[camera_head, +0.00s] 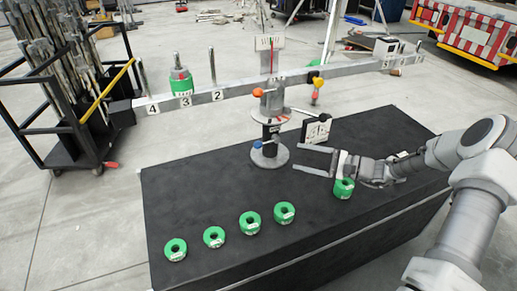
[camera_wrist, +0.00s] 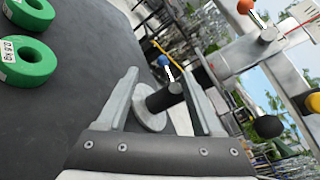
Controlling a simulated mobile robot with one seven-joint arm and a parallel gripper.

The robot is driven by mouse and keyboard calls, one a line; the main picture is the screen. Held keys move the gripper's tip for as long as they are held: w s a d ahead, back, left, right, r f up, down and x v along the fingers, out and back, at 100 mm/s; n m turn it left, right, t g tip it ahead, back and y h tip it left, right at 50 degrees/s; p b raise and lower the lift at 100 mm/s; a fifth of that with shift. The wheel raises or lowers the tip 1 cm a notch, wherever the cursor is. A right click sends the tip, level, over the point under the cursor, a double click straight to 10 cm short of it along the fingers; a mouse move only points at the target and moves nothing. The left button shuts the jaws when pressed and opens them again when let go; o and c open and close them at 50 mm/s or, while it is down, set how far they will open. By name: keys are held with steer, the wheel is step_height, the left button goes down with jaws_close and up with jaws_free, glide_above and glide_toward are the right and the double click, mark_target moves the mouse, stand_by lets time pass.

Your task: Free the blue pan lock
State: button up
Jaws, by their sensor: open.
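The blue pan lock (camera_head: 257,144) is a small blue ball on a short lever at the lower post of the balance stand (camera_head: 270,157). In the wrist view the blue knob (camera_wrist: 163,60) shows beyond my fingertips, roughly between them, with a white lever leading from it. My gripper (camera_head: 297,158) is open and empty, just right of the stand's round base, with its fingers pointing left toward the post. In the wrist view my gripper (camera_wrist: 160,74) shows the dark post and grey base between its fingers. I cannot tell whether the fingers touch the post.
Green ring weights (camera_head: 250,222) lie along the front of the black table (camera_head: 190,200); another (camera_head: 344,188) is under my gripper. The long beam (camera_head: 235,90) spans above, with an orange knob (camera_head: 258,92) and yellow knob (camera_head: 318,82). A numbered plate (camera_head: 318,130) stands behind my fingers.

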mark_target(259, 143)
steer(key=shift+m+t, duration=0.8)
steer(key=shift+t, duration=0.1)
steer(key=f+b+x, duration=0.1)
steer(key=x, duration=0.4)
steer(key=w+b+x, duration=0.1)
steer(key=x, duration=0.5)
steer(key=d+f+b+x, duration=0.1)
steer(key=x, duration=0.5)
steer(key=shift+w+f+b, duration=0.3)
steer(key=shift+w+f, duration=0.05)
steer(key=shift+d, duration=0.1)
jaws_close()
steer(key=shift+f, duration=0.1)
